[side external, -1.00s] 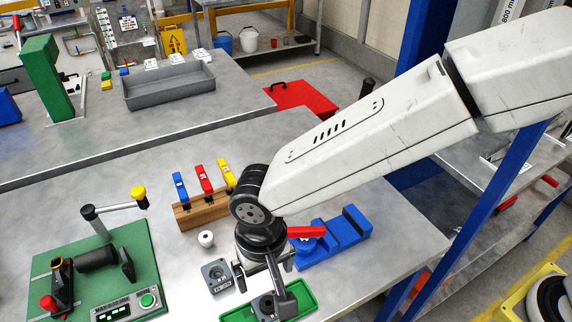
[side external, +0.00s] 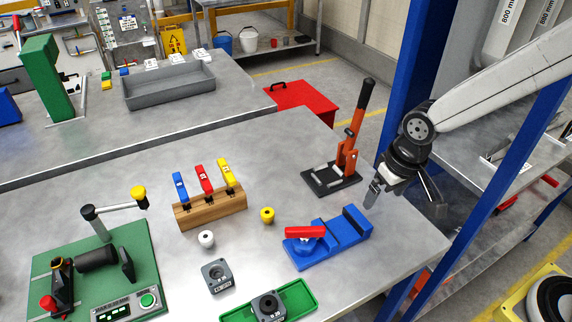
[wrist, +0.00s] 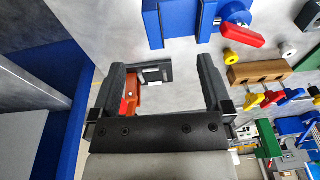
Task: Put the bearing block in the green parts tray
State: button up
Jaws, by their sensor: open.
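A dark grey bearing block (side external: 268,306) with a round bore sits in the green parts tray (side external: 305,293) at the front of the bench. A second, similar grey block (side external: 217,276) lies on the bare bench just behind and left of the tray. My gripper (side external: 406,202) is raised at the bench's right edge, well away from the tray. In the wrist view its two fingers (wrist: 161,76) stand wide apart with nothing held between them.
A blue vise (side external: 330,238) with a red handle stands between my gripper and the tray. An orange-levered tool (side external: 347,160) is behind it. A blue post (side external: 415,80) rises close to my arm. A yellow knob (side external: 267,215) and white knob (side external: 206,239) lie mid-bench.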

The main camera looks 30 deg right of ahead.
jog(key=s+d, duration=0.5)
jog(key=d, duration=0.4)
jog(key=shift+d+f+t, duration=0.2)
jog(key=shift+t, duration=0.2)
dwell(0.4)
